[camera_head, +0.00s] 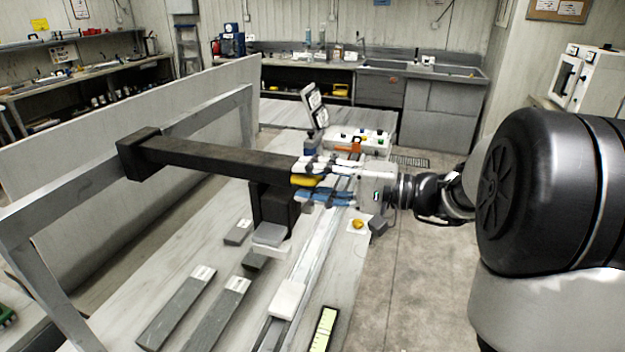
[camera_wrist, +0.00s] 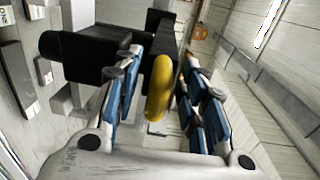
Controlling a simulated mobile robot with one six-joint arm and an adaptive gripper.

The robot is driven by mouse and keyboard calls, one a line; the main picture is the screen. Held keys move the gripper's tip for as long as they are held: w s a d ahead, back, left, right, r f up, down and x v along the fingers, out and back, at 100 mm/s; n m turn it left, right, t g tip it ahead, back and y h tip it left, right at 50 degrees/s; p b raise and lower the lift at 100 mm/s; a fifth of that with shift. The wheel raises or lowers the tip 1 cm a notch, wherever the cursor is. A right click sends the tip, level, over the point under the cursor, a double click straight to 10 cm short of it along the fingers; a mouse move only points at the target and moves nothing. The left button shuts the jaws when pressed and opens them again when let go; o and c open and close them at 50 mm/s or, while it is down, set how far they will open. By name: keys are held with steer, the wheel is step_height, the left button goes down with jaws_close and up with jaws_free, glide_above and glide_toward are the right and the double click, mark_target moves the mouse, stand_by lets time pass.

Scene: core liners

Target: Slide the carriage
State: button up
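The carriage is a dark block (camera_head: 275,208) under a long black beam (camera_head: 215,160) that reaches left to a grey frame; it stands by a pale rail (camera_head: 318,245) on the bench. A yellow handle (camera_head: 304,181) is at the beam's right end and also shows in the wrist view (camera_wrist: 159,88). My gripper (camera_head: 318,182) is at this handle, with its blue-padded fingers on either side of it. In the wrist view my gripper (camera_wrist: 165,60) looks open, with narrow gaps between the handle and both fingers. Contact further along the fingers cannot be told.
Dark grey labelled bars (camera_head: 176,307) lie on the bench at the front left. A white block (camera_head: 287,299) and a yellow-green strip (camera_head: 324,329) lie nearer. A control box (camera_head: 362,140) with coloured buttons stands behind my gripper. Floor (camera_head: 415,260) is clear on the right.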

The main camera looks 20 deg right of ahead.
steer(key=shift+d, duration=0.1)
steer(key=v, duration=1.1)
steer(key=shift+s+d, duration=0.3)
steer(key=shift+a+f, duration=0.1)
steer(key=shift+a, duration=0.05)
